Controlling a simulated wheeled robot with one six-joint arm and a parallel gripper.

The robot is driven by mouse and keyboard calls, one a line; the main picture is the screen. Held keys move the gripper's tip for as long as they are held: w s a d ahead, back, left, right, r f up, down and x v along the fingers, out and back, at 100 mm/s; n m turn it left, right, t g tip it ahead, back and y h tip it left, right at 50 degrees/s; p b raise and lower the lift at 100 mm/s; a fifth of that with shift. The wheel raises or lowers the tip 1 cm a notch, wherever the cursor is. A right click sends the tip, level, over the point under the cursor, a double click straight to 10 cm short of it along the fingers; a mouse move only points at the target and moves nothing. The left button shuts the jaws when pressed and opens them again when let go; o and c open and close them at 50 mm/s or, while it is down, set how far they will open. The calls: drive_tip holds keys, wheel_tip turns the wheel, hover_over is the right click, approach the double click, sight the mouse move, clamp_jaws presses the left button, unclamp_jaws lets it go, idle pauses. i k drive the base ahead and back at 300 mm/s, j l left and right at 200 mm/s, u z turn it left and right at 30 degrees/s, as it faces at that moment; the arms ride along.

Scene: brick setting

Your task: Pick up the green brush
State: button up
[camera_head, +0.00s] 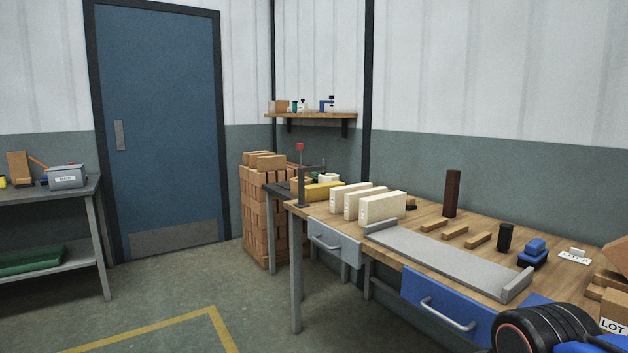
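I cannot make out a green brush for certain. A small green item (317,176) shows at the far end of the workbenches, behind a yellow block (322,190). It is partly hidden and too small to identify. A blue object with a dark base (534,252), perhaps a brush or stamp, sits on the right part of the wooden workbench (434,217). My gripper is not in view; a dark rounded part at the bottom right looks like my own arm.
Cream blocks (383,207), a grey metal tray (445,258), wooden strips (478,240) and a dark upright block (452,193) crowd the bench. Drawers with handles (447,312) face front. A brick stack (262,215) stands behind. The floor at left (150,310) is clear.

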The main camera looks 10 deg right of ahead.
sight(315, 175)
drive_tip(key=i+j+u, duration=0.35)
drive_tip(key=i, duration=0.35)
drive_tip(key=i+j+u, duration=0.35)
drive_tip(key=i, duration=0.35)
drive_tip(key=i+l+u, duration=0.1)
drive_tip(key=i+u, duration=0.3)
drive_tip(key=i, duration=0.3)
drive_tip(key=i+j, duration=0.1)
drive_tip(key=i, duration=1.6)
